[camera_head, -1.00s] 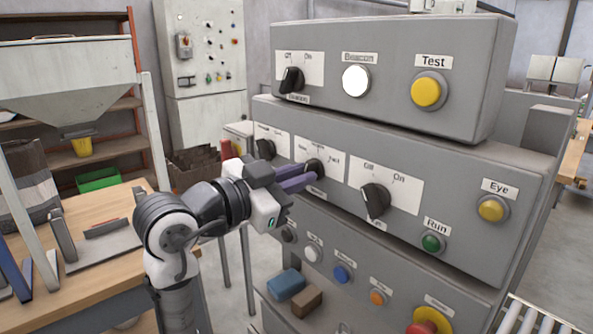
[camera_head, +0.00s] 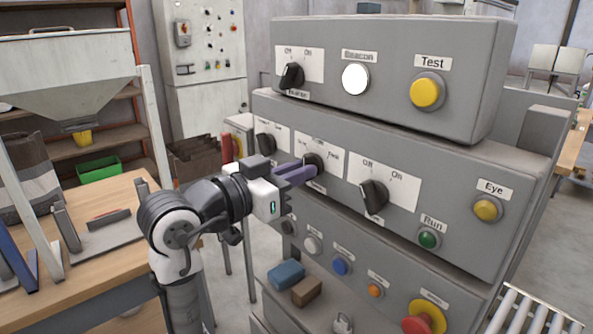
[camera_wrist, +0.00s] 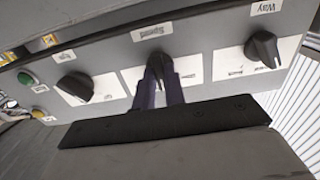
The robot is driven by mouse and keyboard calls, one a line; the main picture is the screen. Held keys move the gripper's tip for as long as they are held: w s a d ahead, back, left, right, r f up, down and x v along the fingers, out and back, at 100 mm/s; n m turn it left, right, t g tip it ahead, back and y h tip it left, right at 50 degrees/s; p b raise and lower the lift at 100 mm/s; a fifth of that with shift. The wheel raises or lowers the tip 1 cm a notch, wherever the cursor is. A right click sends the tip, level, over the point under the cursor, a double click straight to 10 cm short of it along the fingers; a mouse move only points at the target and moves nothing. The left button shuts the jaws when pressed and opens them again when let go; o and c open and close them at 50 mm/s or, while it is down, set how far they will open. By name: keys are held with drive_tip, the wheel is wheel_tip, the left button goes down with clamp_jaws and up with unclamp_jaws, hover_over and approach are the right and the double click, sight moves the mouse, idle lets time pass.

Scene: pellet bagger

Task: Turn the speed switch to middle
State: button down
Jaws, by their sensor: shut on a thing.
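The speed switch (camera_head: 313,163) is a black rotary knob on a white label plate, in the middle row of the grey control box. In the wrist view the knob (camera_wrist: 158,64) sits below the "Speed" label (camera_wrist: 152,32), which appears upside down. My gripper (camera_head: 304,170) reaches it from the left with its purple fingers. In the wrist view the fingers (camera_wrist: 158,88) are closed around the knob's two sides. The fingers hide part of the knob and its plate, so its exact pointing direction cannot be told.
A neighbouring black knob (camera_head: 374,196) with Off and On marks sits to the right, and another knob (camera_head: 265,144) to the left. The green Run button (camera_head: 429,238) and yellow Eye button (camera_head: 488,209) are further right. A jutting upper box (camera_head: 400,62) stands above.

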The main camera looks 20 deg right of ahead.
drive_tip(key=c, duration=1.5)
unclamp_jaws()
drive_tip(key=shift+o, duration=0.2)
drive_tip(key=b+v, duration=0.3)
drive_tip(key=v, duration=1.1)
